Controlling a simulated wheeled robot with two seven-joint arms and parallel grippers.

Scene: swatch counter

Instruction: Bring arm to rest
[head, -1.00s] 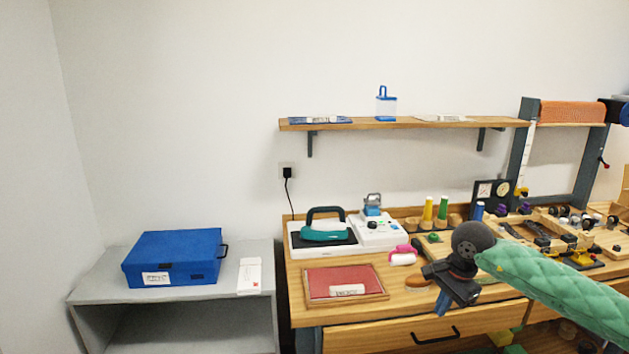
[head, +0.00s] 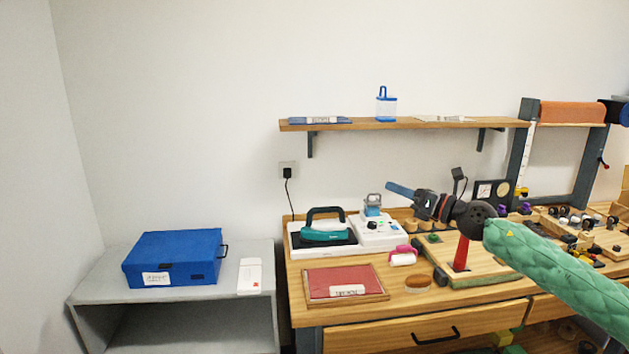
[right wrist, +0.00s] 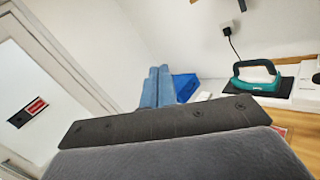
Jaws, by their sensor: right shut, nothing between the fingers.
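My right arm, in a green quilted sleeve (head: 555,265), comes in from the right in the head view. Its right gripper (head: 391,187) is raised above the back of the workbench and points left. Its blue fingers are together with nothing between them. In the right wrist view the blue fingers (right wrist: 158,87) show side by side, with the dark wrist housing below them. The gripper appears clear of the bench things in the head view. My left gripper is not in view.
A wall shelf (head: 420,124) is above. A blue box (head: 172,258) stands on a grey side table (head: 92,287).

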